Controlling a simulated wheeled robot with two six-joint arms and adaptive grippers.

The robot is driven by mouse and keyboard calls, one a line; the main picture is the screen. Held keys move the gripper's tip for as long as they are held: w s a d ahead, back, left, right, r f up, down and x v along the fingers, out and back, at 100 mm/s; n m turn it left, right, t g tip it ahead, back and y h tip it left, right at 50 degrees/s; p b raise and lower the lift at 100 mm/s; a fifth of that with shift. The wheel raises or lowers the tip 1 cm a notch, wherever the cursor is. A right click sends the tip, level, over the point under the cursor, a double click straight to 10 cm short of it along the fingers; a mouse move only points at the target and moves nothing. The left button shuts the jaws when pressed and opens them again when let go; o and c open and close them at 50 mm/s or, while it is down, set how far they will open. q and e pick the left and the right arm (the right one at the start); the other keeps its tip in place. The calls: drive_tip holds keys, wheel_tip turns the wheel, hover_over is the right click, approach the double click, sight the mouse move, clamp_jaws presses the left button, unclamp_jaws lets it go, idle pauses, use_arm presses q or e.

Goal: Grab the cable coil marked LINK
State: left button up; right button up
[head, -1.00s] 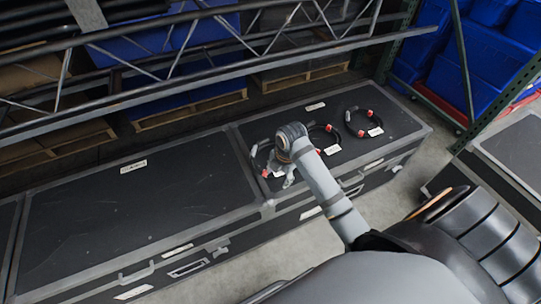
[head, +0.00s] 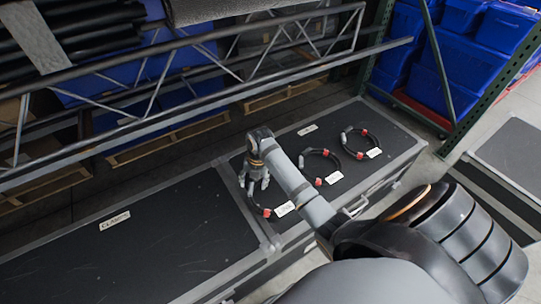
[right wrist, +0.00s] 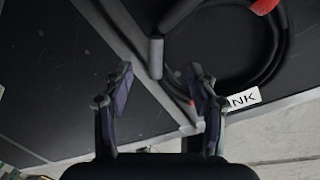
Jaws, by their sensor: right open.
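Three black cable coils with red-and-grey ends and white tags lie on the right dark case. The leftmost coil (head: 256,207) is partly hidden by my right arm in the head view; its tag (head: 284,209) is too small to read there. In the right wrist view a coil (right wrist: 282,50) has a tag (right wrist: 244,98) whose visible letters are "NK"; a finger hides the rest. My right gripper (head: 257,184) is open and empty above the leftmost coil's left side. In the wrist view the open fingers (right wrist: 160,86) point at the coil's left edge and the case's seam. My left gripper is not in view.
The middle coil (head: 322,150) and right coil (head: 345,135) lie close by on the same case (head: 403,140). A labelled left case (head: 150,250) has a clear lid. A metal truss (head: 190,105) runs behind. Blue bins (head: 470,65) stand at the back right.

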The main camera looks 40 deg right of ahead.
sight(252, 189)
drive_tip(key=shift+a+f, duration=0.15)
drive_tip(key=shift+f, duration=0.65)
drive_tip(key=f, duration=0.3)
drive_tip(key=shift+w+a+f, duration=0.2)
drive_tip(key=shift+f, duration=0.2)
drive_tip(key=shift+c, duration=0.3)
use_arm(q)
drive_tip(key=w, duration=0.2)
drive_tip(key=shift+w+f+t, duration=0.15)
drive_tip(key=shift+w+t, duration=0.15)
use_arm(e)
clamp_jaws()
